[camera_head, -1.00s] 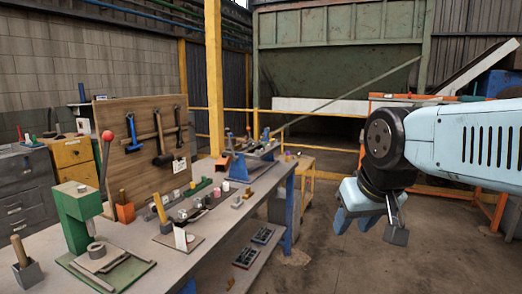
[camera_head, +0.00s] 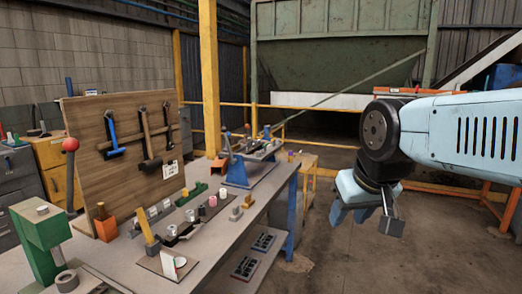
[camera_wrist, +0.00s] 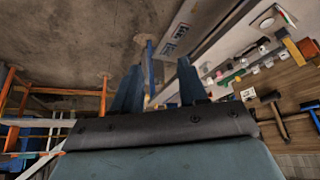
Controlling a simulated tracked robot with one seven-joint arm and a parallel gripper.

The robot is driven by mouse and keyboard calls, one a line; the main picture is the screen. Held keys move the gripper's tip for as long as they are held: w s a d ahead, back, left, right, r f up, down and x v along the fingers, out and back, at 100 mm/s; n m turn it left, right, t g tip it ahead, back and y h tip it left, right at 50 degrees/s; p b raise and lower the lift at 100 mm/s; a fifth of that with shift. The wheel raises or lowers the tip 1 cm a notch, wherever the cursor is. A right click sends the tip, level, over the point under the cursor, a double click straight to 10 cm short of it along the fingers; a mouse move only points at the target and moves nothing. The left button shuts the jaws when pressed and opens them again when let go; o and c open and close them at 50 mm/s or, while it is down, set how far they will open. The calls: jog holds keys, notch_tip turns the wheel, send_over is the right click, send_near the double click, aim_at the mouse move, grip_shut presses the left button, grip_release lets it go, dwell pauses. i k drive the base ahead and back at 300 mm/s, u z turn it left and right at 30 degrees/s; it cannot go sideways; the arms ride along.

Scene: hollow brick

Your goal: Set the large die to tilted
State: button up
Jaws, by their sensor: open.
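I cannot tell for sure which piece is the large die. Small metal blocks (camera_head: 236,213) and several white or pink cylinders (camera_head: 212,201) stand on the workbench (camera_head: 215,243). A grey ring-shaped piece (camera_head: 67,281) sits under the green press (camera_head: 42,240) at the lower left, partly cut off by the frame. My gripper (camera_head: 368,218) hangs in the air to the right of the bench, apart from everything. In the wrist view its two blue fingers (camera_wrist: 158,88) are apart, with nothing held between them.
A tool board (camera_head: 90,120) with hammers stands at the bench's back. A blue-legged fixture (camera_head: 240,170) is at the far end. Dark trays (camera_head: 245,267) lie on the lower shelf. A yellow post (camera_head: 209,80) rises behind. The floor (camera_head: 330,265) right of the bench is clear.

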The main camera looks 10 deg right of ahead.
aim_at(259, 158)
jog(key=u, duration=0.1)
jog(key=i, duration=0.15)
jog(key=z, duration=0.2)
jog(key=k, duration=0.5)
jog(key=z, duration=0.75)
jog(key=i, duration=1.35)
jog(key=u, duration=0.5)
